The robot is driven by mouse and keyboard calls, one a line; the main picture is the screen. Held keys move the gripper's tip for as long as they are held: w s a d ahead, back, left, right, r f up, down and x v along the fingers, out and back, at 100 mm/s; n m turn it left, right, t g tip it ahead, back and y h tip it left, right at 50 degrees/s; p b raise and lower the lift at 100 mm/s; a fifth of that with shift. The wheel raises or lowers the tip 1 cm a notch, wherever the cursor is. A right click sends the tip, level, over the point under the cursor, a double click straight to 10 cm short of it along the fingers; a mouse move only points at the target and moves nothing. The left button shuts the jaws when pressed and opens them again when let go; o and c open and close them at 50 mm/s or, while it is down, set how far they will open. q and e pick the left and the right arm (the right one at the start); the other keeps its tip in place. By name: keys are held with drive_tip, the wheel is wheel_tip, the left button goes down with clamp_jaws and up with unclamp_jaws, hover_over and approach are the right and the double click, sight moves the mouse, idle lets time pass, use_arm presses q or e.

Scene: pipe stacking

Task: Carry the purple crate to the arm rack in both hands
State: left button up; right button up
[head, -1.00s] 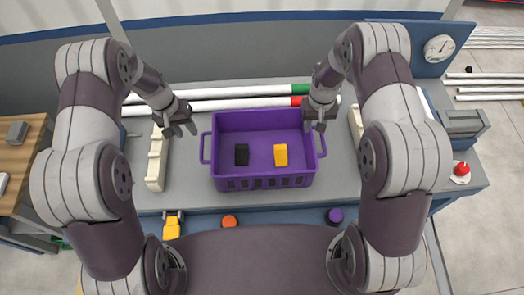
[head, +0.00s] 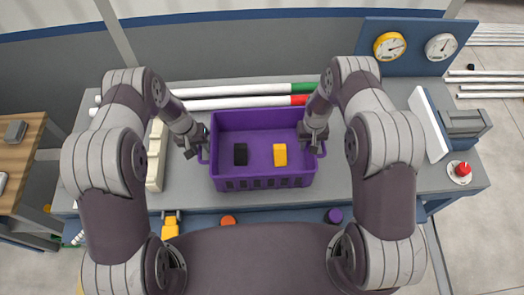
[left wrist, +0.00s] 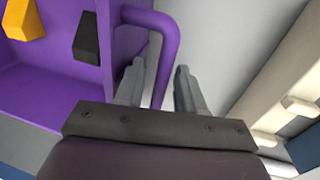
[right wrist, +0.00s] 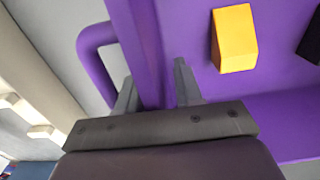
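The purple crate (head: 262,183) stands on the grey workbench with a black block (head: 240,154) and a yellow block (head: 280,155) inside. My left gripper (head: 194,150) is at its left side; in the left wrist view the open fingers (left wrist: 157,85) stand on either side of the crate's handle (left wrist: 168,45). My right gripper (head: 312,147) is at its right side; in the right wrist view the open fingers (right wrist: 154,88) straddle the crate's side wall, with the handle (right wrist: 86,62) left of them. I cannot tell which thing is the arm rack.
White pipes (head: 240,103) with green and red ends lie behind the crate. A cream notched holder (head: 156,160) lies left of it. A red button (head: 461,170) and a grey device (head: 465,124) are at the bench's right end, with gauges (head: 390,46) behind.

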use_arm(q)
drive_tip(key=shift+a, duration=0.1)
clamp_jaws()
use_arm(e)
clamp_jaws()
idle(1.0)
